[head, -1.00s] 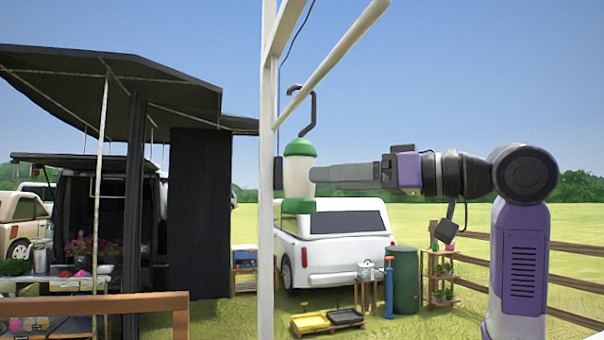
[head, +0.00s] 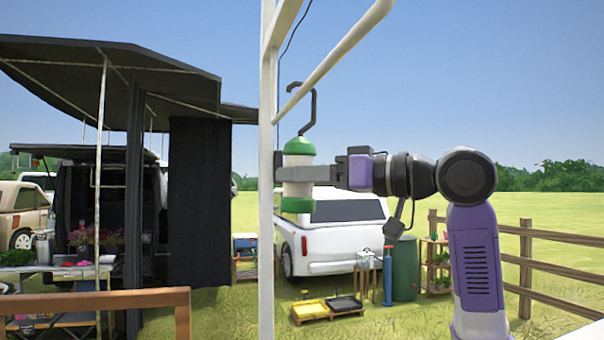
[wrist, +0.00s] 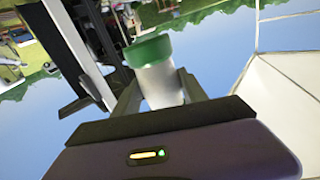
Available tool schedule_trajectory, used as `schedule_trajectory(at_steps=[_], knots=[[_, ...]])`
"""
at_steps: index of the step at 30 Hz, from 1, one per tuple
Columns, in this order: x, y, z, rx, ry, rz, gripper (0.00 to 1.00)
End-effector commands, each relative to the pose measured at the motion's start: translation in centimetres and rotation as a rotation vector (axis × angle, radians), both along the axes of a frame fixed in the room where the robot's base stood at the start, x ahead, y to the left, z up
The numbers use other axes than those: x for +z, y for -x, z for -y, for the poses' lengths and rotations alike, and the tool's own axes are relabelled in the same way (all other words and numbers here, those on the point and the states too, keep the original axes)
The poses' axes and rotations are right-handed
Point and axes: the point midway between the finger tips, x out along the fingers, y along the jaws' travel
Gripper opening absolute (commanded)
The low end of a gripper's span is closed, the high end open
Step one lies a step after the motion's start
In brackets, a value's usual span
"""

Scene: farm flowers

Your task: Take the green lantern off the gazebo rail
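The green lantern (head: 298,148) has a white body with a green cap and a green base. Its dark hook (head: 315,103) reaches up to the white gazebo rail (head: 345,46), and the lantern hangs upright beneath it. My gripper (head: 292,174) reaches in from the right at mid-body height, one finger crossing in front of the lantern. In the wrist view, the lantern (wrist: 160,84) stands between the two fingers (wrist: 160,90), close to both. I cannot tell whether they press on it.
A white gazebo post (head: 266,200) stands just left of the lantern. A wooden rail (head: 95,301) is at lower left, with a black canopy (head: 110,75) beyond. A white car (head: 335,235) and a wooden fence (head: 525,255) are farther back.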

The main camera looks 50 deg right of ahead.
Motion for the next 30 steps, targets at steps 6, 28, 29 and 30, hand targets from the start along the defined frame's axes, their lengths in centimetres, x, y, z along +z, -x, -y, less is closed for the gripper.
schedule_trajectory(at_steps=[6, 28, 29, 30], knots=[[0.0, 0.0, 0.0, 0.0, 0.0, 0.001, 0.0], [3.9, 0.1, -0.1, 0.001, 0.003, 0.005, 0.0], [3.5, 0.9, 0.2, -0.002, 0.001, 0.005, 0.0], [3.5, 1.8, 0.4, -0.003, 0.0, 0.005, 0.0]])
